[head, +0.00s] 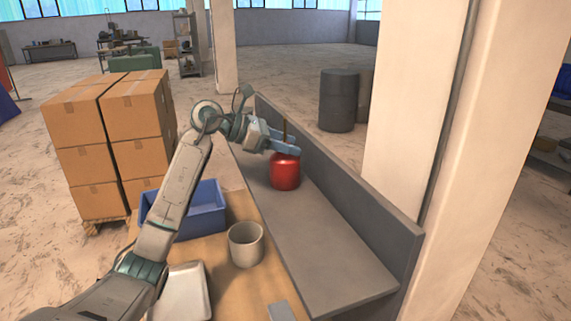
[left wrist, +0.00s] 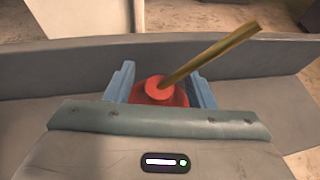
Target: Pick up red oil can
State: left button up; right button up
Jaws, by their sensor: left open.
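The red oil can (head: 285,173) stands upright on a grey shelf (head: 325,255), near its raised back wall. Its thin brown spout points upward. My left gripper (head: 284,143) is at the top of the can, with its blue fingers open. In the left wrist view, the red can (left wrist: 158,92) sits between the two open blue fingers (left wrist: 160,88), and its spout leans up to the right. The can's lower body is hidden there by my gripper's body. I cannot tell whether the fingers touch the can. My right gripper is not in view.
A wooden table (head: 240,288) in front of the shelf holds a blue bin (head: 208,222), a light grey pot (head: 246,246) and a pale tray (head: 187,292). Stacked cardboard boxes (head: 105,130) stand at left. A dark barrel (head: 338,100) stands behind the shelf wall. The shelf's near part is clear.

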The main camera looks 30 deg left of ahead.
pick_arm(q)
jog(key=shift+a, duration=0.15)
jog(key=shift+c, duration=1.2)
grip_shut()
jog(key=shift+r, duration=0.15)
